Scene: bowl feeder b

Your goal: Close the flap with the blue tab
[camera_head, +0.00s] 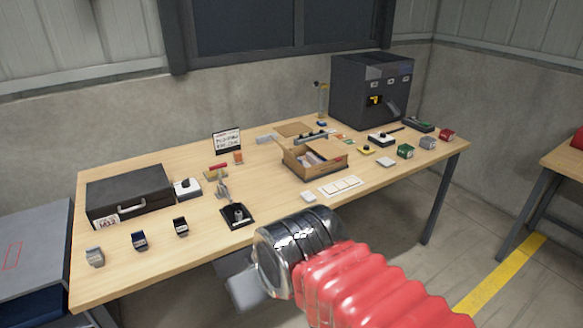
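An open cardboard box (328,169) stands on the wooden table, right of centre. Papers or flat items (312,157) show inside it. One flap (293,130) spreads out behind the box, and a dark bar-like thing (311,138) lies along its back edge. A small blue spot (321,124) shows behind the box; I cannot tell whether it is a tab on a flap. My arm, with a red ribbed sleeve and shiny metal end, reaches in from the lower right. A grey part of my gripper (247,288) shows below the table's front edge, apart from the box. Its fingers cannot be made out.
The wooden table (150,262) also bears a black case (130,193) at left, a dark cabinet (368,88) at back right, a small sign (227,141), a black stand (237,216), and white tiles (340,186) before the box. Small blocks line the right end.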

